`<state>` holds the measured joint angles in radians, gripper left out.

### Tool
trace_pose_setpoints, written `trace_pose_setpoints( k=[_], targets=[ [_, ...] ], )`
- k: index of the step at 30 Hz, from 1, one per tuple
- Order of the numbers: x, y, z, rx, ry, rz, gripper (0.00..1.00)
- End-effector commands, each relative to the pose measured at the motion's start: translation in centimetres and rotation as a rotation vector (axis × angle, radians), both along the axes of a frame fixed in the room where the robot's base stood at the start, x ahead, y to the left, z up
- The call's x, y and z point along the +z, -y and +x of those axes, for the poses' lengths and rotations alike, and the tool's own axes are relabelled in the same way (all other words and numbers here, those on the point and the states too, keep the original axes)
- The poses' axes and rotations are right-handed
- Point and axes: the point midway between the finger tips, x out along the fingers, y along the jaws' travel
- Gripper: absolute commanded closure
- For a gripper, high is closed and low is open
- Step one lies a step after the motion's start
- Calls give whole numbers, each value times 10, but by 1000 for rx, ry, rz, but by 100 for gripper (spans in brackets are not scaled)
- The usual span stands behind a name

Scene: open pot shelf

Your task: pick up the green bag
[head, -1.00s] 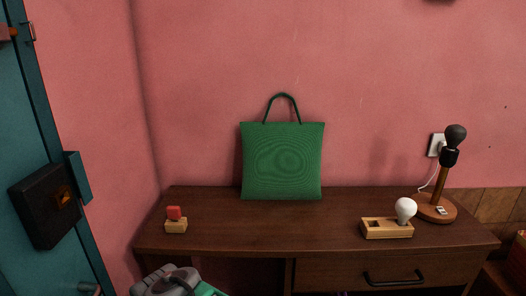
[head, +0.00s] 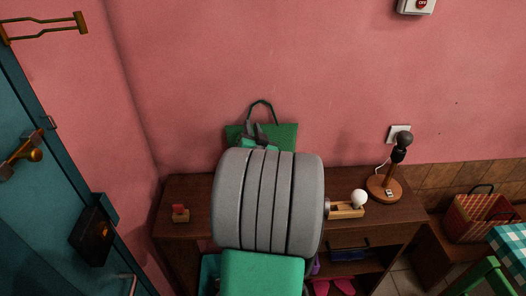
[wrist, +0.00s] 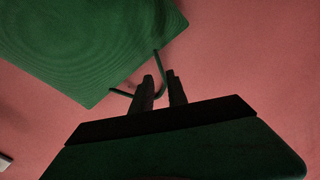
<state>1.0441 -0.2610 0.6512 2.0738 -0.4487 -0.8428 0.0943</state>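The green bag (head: 289,134) stands upright on the brown desk against the pink wall. Its dark handle loop (head: 262,104) stands up above it. My arm hides most of the bag's body in the head view. My gripper (head: 254,131) is in front of the bag's top, just below the handle loop. In the wrist view the bag (wrist: 95,40) fills the upper left, and its handle (wrist: 157,58) runs down close to my gripper (wrist: 161,84). The two fingers are apart, with a gap between them. I cannot tell whether the handle lies between or behind them.
A teal door (head: 45,200) is at left. A basket (head: 475,219) stands at far right.

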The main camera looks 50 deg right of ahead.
Motion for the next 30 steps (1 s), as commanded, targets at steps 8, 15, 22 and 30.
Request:
trace_pose_setpoints(
  k=[8, 15, 22, 30],
  targets=[
    [3, 31, 32, 3, -3, 1, 81],
    [1, 39, 40, 1, -2, -1, 81],
    [1, 39, 40, 1, -2, -1, 93],
    [1, 39, 39, 1, -2, -1, 100]
  ],
)
